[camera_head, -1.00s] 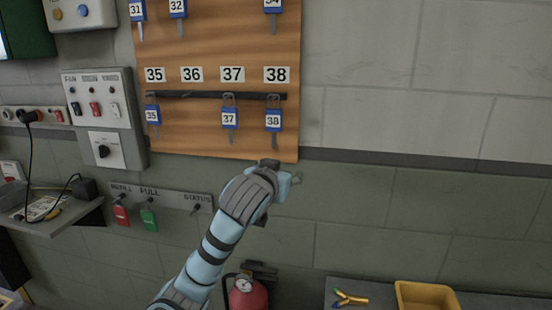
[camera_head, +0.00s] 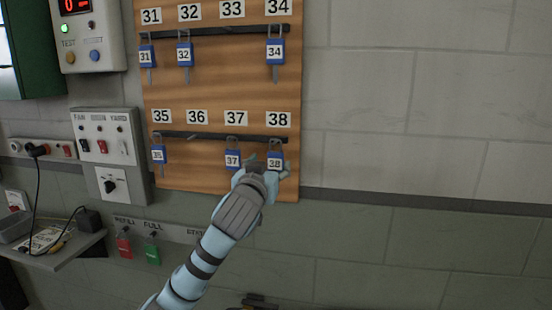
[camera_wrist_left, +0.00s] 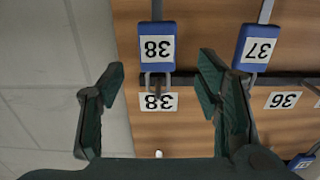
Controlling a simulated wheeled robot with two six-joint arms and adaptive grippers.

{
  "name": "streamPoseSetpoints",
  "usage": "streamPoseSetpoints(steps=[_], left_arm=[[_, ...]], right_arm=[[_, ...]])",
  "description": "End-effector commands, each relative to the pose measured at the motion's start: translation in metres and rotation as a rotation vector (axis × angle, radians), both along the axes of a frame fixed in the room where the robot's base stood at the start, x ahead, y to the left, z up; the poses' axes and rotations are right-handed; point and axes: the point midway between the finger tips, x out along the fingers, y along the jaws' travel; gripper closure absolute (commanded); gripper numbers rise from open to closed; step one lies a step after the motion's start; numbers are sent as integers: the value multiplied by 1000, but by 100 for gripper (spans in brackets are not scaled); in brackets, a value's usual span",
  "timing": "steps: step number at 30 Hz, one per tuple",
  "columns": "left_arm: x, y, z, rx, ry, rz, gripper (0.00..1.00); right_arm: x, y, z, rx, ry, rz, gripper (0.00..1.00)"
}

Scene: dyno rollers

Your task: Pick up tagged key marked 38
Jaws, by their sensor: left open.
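The tagged key marked 38 (camera_head: 276,160) is a blue tag with a white label, hanging from the lower dark rail at the right of the wooden key board (camera_head: 220,88). In the left wrist view the 38 tag (camera_wrist_left: 157,46) appears upside down, with its metal loop on the rail. My left gripper (camera_head: 268,172) is at the lower edge of that tag and hides part of it. In the left wrist view my left gripper (camera_wrist_left: 161,72) is open, one finger to each side of the tag's loop, with gaps between. My right gripper is not in view.
The tagged key 37 (camera_head: 232,159) hangs close beside, just outside the right finger in the wrist view. Tagged key 35 (camera_head: 158,154) hangs further left, and several keys hang on the upper rail (camera_head: 220,30). Bare wall (camera_head: 420,120) lies right of the board.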

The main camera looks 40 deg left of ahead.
Motion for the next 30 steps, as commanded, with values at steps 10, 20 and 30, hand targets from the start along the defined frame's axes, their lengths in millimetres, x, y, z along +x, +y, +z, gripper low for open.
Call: streamPoseSetpoints(steps=[10, 20, 30], left_arm=[[35, 16, 5, 1, 0, 0, 42], [35, 15, 5, 1, 0, 0, 82], [35, 15, 6, 1, 0, 0, 93]], right_arm=[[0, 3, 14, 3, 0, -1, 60], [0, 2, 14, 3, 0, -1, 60], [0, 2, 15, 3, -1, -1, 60]])
